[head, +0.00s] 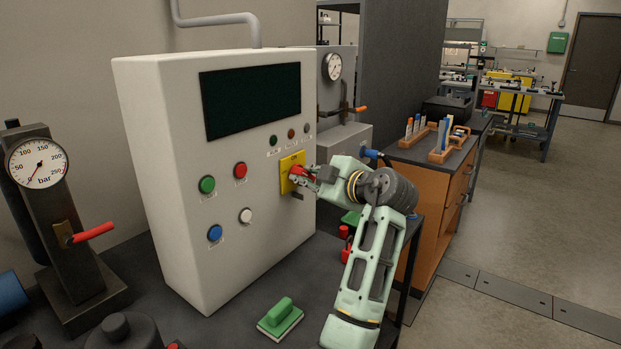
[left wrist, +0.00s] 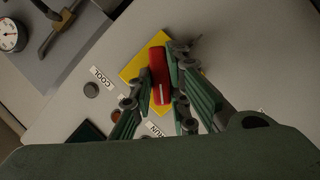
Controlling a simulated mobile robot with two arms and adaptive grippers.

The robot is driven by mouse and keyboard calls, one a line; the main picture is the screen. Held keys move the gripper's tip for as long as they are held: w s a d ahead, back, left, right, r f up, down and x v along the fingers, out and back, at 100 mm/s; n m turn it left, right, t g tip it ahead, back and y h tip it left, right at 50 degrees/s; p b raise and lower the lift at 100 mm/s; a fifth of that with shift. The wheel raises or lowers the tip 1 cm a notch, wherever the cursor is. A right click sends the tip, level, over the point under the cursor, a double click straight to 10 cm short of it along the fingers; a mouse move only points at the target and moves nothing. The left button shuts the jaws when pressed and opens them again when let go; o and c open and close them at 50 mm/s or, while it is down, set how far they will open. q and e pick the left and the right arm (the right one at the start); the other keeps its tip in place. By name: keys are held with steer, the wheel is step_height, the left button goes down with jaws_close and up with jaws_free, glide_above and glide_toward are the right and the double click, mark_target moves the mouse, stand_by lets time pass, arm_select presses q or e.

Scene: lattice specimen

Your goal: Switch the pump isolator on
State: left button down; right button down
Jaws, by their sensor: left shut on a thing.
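The pump isolator has a red handle (head: 297,171) on a yellow plate (head: 286,165) at the right of the grey cabinet's front (head: 150,130). My left gripper (head: 304,176) is shut on the red handle. In the left wrist view, the handle (left wrist: 159,72) lies between the fingers, with a white mark near its lower end. It looks slanted to the edges of the yellow plate (left wrist: 135,69). The fingers hide part of the plate and any position marks. My right gripper is not in view.
Green (head: 207,184), red (head: 240,170), blue (head: 215,233) and white (head: 245,215) buttons sit left of the isolator. Small lamps (head: 291,133) are above it. A gauge stand (head: 75,270) is at left. A green-handled block (head: 280,318) lies on the bench below.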

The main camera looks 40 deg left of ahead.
arm_select(q)
steer(key=m+g+p, duration=0.2)
steer(key=m, duration=0.1)
steer(key=m+g+h+p, duration=0.1)
steer(key=p, duration=0.1)
steer(key=shift+w+r+m, duration=0.2)
steer(key=shift+r+m, duration=0.05)
steer(key=shift+m, duration=0.05)
steer(key=shift+w+f+m+g+p, duration=0.1)
steer(key=shift+m+g+p, duration=0.7)
steer(key=shift+m+p, duration=0.3)
steer(key=c, duration=1.7)
jaws_free()
steer(key=v, duration=1.2)
steer(key=shift+w+a, duration=0.1)
